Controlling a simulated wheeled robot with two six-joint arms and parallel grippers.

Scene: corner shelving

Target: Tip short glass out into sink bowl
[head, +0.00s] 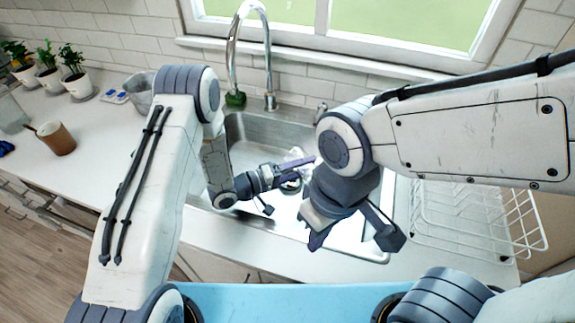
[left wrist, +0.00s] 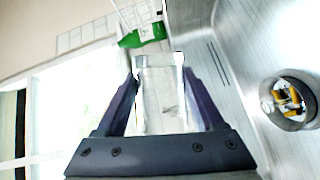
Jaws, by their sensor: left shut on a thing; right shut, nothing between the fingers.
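The short glass (left wrist: 160,95) is clear and sits between the two dark fingers of my left gripper (left wrist: 162,98) in the left wrist view. The left gripper (head: 300,163) is shut on it. In the head view the gripper is over the sink bowl (head: 258,130), pointing right, and the glass is a pale, mostly hidden shape (head: 297,152). The wrist view is rolled, with the window at left and the sink's metal at right. I cannot tell whether anything is in the glass. My right gripper (head: 317,239) is shut and empty above the sink's front right part.
A chrome faucet (head: 268,50) arches behind the sink. The drain (left wrist: 289,101) holds yellow and dark bits. A white wire rack (head: 470,225) stands right. A brown cup (head: 56,138) and potted plants (head: 74,72) stand left.

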